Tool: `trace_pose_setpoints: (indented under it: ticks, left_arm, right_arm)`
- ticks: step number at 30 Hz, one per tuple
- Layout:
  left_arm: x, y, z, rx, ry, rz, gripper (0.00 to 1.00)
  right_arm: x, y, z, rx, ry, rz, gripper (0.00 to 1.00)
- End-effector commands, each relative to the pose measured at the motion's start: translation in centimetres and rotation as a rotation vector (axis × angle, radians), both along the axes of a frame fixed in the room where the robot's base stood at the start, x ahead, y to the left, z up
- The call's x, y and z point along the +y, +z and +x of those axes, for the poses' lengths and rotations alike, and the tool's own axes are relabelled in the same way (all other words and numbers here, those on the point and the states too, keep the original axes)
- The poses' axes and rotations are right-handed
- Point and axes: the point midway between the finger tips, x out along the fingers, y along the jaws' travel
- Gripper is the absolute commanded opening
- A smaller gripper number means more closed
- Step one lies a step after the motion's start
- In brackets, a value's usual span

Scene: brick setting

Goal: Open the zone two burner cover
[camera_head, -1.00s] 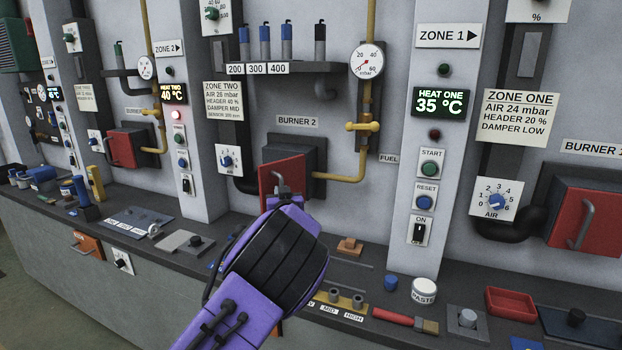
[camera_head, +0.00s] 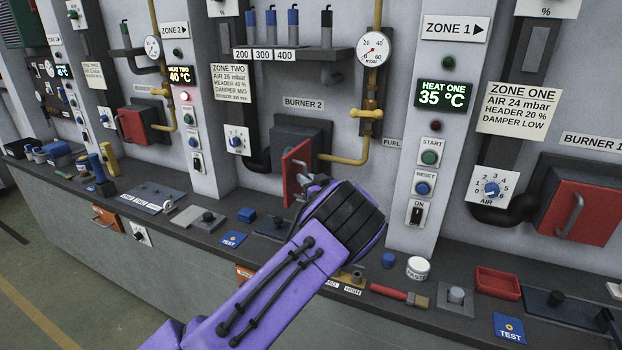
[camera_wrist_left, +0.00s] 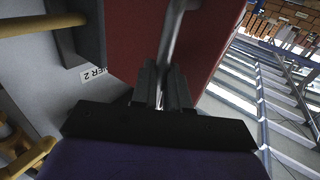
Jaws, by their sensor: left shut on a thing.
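The zone two burner cover (camera_head: 295,172) is a red panel on the dark burner housing (camera_head: 298,136) beneath the BURNER 2 label. It stands swung out from the housing at an angle. My left gripper (camera_head: 306,192) is at the cover's handle, its purple and black wrist in front of the lower part. In the left wrist view my gripper's fingers (camera_wrist_left: 163,90) are shut around the grey handle (camera_wrist_left: 176,38), with the red cover (camera_wrist_left: 134,35) filling the area behind. My right gripper is not in view.
A yellow fuel pipe (camera_head: 352,160) runs right of the housing. The air dial panel (camera_head: 237,140) is to its left. The counter below holds a paste jar (camera_head: 418,268), a brush (camera_head: 400,295), a red tray (camera_head: 497,283) and other small items. Burner one's cover (camera_head: 578,214) is shut.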

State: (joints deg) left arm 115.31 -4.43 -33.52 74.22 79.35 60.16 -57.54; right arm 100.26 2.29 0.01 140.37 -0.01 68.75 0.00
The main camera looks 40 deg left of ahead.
Motion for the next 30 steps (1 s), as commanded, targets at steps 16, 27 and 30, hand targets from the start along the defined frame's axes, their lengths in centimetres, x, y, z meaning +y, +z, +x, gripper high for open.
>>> trace_pose_setpoints:
  ticks: [16, 27, 30]
  left_arm:
    - [-0.1, 0.7, 0.4, -0.005, -0.009, 0.008, 0.35]
    - [-0.5, 0.3, 0.3, -0.004, -0.009, 0.005, 0.35]
    - [-2.0, 0.1, 0.1, -0.005, -0.011, 0.004, 0.35]
  right_arm:
    - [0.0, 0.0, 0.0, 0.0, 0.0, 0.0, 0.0]
    - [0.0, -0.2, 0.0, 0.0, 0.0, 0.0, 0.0]
    - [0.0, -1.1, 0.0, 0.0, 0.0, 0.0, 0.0]
